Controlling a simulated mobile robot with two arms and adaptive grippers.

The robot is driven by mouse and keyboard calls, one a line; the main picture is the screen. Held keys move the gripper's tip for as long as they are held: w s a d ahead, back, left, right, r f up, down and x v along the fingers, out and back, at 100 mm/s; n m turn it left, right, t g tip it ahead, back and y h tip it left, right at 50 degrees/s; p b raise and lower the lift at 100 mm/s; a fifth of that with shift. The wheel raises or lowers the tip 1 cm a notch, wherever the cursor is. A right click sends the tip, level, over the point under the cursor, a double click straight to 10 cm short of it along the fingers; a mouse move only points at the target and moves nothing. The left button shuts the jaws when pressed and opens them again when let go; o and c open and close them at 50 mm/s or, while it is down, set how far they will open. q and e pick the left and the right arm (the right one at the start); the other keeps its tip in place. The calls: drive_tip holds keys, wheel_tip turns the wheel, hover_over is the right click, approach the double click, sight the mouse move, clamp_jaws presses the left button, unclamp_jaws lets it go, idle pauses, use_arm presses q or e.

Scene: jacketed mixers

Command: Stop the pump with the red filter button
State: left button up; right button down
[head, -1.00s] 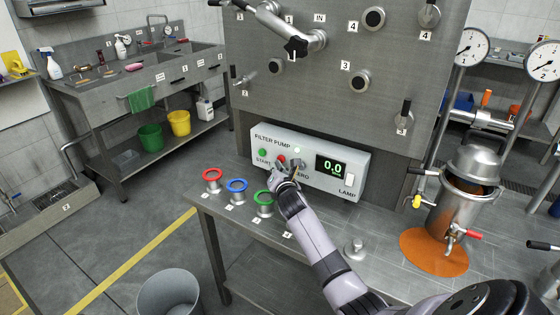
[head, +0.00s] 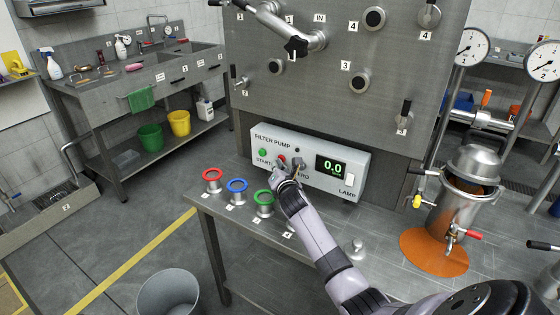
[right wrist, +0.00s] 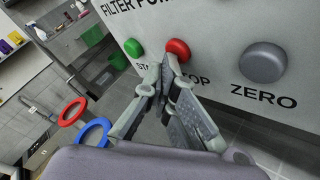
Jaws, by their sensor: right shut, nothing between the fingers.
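The white filter pump box (head: 318,147) stands at the back of the steel bench, against the panel. Its red STOP button (right wrist: 178,49) shows in the right wrist view, between the green START button (right wrist: 133,47) and the grey ZERO button (right wrist: 263,62). My right gripper (right wrist: 170,68) is shut and empty, its fingertips at the lower edge of the red button. They look to be touching it, and they partly cover the STOP label. The indicator light (head: 297,150) above the buttons is dark. The display (head: 330,166) reads 0.0. My left gripper is out of view.
Red (head: 212,175), blue (head: 237,185) and green (head: 263,197) rings on metal stands line the bench's left front. A steel vessel (head: 465,195) stands on an orange patch at the right. A grey bin (head: 168,293) is on the floor.

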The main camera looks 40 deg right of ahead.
drive_tip(key=shift+a, duration=0.1)
drive_tip(key=shift+s+a, duration=0.4)
drive_tip(key=shift+a, duration=0.25)
drive_tip(key=shift+s+a+p, duration=0.25)
drive_tip(key=shift+s+a, duration=0.05)
drive_tip(key=shift+a, duration=0.5)
drive_tip(key=shift+s+a+p, duration=0.25)
drive_tip(key=shift+s+a, duration=0.1)
drive_tip(key=shift+a, duration=0.4)
drive_tip(key=shift+s+a+p, duration=0.25)
drive_tip(key=shift+s+a, duration=0.05)
drive_tip(key=shift+a, duration=0.5)
